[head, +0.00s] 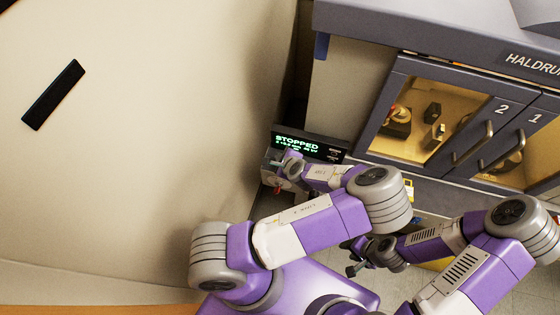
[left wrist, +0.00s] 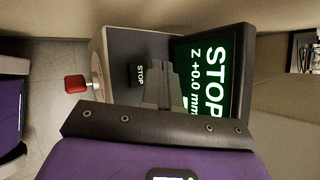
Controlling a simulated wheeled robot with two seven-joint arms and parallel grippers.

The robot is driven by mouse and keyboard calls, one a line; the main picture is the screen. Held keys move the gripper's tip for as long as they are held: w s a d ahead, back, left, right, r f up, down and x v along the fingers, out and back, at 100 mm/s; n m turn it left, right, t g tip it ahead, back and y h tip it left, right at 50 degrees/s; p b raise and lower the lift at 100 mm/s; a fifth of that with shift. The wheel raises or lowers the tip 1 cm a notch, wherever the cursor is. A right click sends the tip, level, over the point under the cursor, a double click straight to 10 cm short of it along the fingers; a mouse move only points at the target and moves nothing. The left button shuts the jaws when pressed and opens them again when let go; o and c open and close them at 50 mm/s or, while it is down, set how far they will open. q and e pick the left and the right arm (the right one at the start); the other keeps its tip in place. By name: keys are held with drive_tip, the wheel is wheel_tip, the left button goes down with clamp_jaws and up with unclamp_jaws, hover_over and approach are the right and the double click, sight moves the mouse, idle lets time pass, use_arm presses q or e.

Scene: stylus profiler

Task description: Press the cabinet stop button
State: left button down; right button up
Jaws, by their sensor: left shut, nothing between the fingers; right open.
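The control box (left wrist: 118,50) stands beside the cabinet, with a dark display (head: 310,145) reading STOPPED in green; part of that text also shows in the left wrist view (left wrist: 212,80). A red stop button (left wrist: 75,83) sticks out from the box in the left wrist view, next to a small STOP label (left wrist: 139,75); a bit of red also shows below my left wrist in the head view (head: 277,190). My left gripper (head: 276,162) is shut and empty in front of the box; its fingers (left wrist: 162,72) lie between label and display, apart from the button. My right gripper (head: 352,258) is open, lower right.
The grey cabinet (head: 340,85) has two windowed doors, numbered 2 (head: 430,115) and 1 (head: 520,145), with bar handles; both look closed. A beige wall (head: 160,120) fills the left, with a black bar (head: 53,95) on it. Grey floor shows beyond the button in the left wrist view.

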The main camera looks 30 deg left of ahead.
use_arm(q)
drive_tip(key=shift+r+p, duration=1.45)
drive_tip(key=shift+r, duration=0.5)
drive_tip(key=shift+f, duration=0.1)
use_arm(e)
wheel_tip(320, 180, up, 3)
drive_tip(key=shift+r, duration=0.2)
